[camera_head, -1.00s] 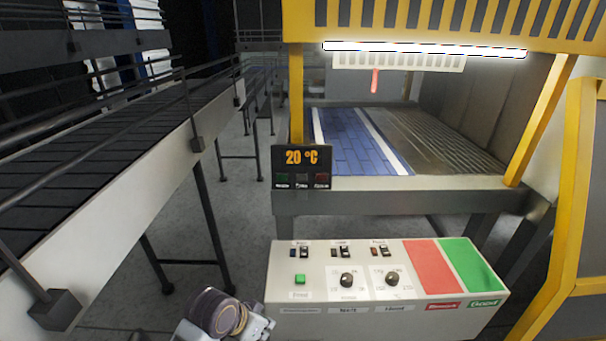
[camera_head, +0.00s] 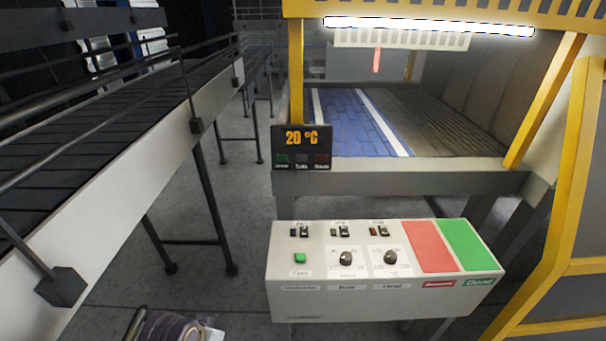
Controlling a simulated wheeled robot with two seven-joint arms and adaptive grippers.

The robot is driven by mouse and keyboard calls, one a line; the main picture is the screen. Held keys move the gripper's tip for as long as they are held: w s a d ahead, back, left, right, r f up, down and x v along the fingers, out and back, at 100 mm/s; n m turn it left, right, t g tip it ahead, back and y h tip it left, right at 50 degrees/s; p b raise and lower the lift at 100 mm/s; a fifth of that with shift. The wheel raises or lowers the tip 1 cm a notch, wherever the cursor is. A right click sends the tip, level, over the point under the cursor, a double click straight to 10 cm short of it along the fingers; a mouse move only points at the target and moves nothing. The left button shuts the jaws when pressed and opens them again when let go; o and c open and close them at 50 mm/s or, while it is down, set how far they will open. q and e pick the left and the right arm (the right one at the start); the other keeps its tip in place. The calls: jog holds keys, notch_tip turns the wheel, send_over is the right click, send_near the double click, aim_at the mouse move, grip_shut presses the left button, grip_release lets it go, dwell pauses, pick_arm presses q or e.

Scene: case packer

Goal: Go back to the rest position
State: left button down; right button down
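Part of one of my arms shows at the bottom edge, left of centre, as a dark rounded link with white parts. No fingertips of either gripper are in the picture. The control panel (camera_head: 345,300) stands in front of me, with a green button, switches, two black knobs, and a red and a green field on top. Nothing of mine touches it.
A dark roller conveyor (camera_head: 80,140) with rails runs along the left. A yellow-framed machine (camera_head: 440,15) with a blue belt (camera_head: 350,122) stands behind the panel. A small display (camera_head: 302,147) reads 20 °C. The grey floor (camera_head: 235,185) between conveyor and machine is clear.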

pick_arm(q)
jog(key=s+f+g, duration=0.1)
jog(key=s+f, duration=0.2)
jog(key=f, duration=3.1)
jog(key=s+a+f, duration=0.2)
jog(key=s+f, duration=0.8)
jog(key=s, duration=0.1)
jog(key=s+a+f+g, duration=0.1)
jog(key=s+a+f, duration=0.1)
jog(key=s+f, duration=0.8)
jog(key=shift+s+a+g+b, duration=0.3)
jog(key=shift+s+a+b, duration=0.1)
jog(key=shift+s, duration=0.4)
jog(key=shift+w, duration=0.15)
